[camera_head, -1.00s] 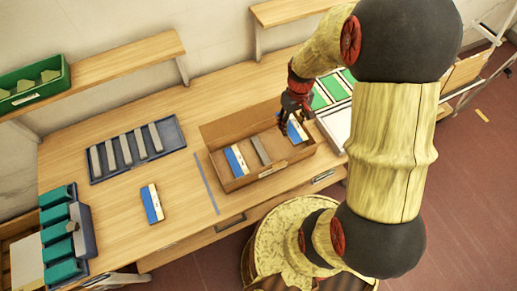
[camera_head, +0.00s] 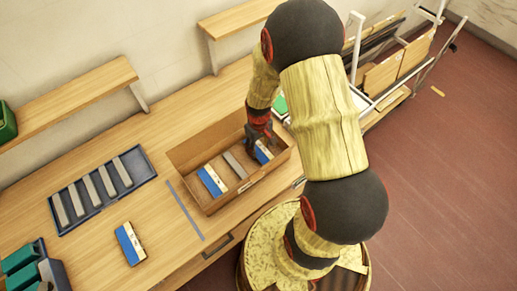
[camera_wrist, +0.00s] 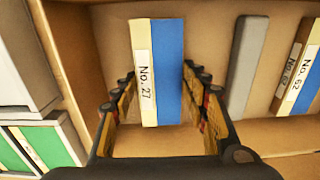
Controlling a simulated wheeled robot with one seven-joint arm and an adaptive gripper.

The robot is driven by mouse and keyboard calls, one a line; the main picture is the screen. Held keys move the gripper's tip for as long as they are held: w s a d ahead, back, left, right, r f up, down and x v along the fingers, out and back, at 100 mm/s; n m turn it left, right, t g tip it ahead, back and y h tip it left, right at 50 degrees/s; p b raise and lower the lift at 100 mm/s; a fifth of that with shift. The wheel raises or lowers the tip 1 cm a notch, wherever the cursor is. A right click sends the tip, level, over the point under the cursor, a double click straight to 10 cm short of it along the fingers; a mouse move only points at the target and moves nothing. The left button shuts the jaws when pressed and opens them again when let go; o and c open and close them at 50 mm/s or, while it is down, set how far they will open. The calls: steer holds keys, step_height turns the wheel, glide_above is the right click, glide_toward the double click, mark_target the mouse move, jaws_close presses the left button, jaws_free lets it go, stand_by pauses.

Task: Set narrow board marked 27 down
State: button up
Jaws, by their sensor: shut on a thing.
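The narrow board marked 27 (camera_wrist: 167,75) is blue with a cream edge and a white "No. 27" label. It stands between the two fingers of my gripper (camera_wrist: 160,105), which is shut on it. In the head view the board (camera_head: 264,152) is at the right end of an open cardboard box (camera_head: 185,192), partly hidden by my gripper (camera_head: 260,136). It is inside the box walls; I cannot tell whether it touches the floor.
The box also holds a grey bar (camera_head: 235,165) and a blue and cream board marked 62 (camera_wrist: 301,70). Another such board (camera_head: 130,243) lies on the table. A dark tray (camera_head: 148,158) of grey bars is at left. Green-topped pieces (camera_wrist: 45,145) lie beside the box.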

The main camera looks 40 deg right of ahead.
steer(key=shift+f, duration=0.2)
steer(key=shift+f, duration=0.1)
steer(key=shift+f, duration=0.15)
steer(key=o, duration=1.1)
steer(key=shift+c, duration=0.2)
steer(key=shift+o, duration=0.5)
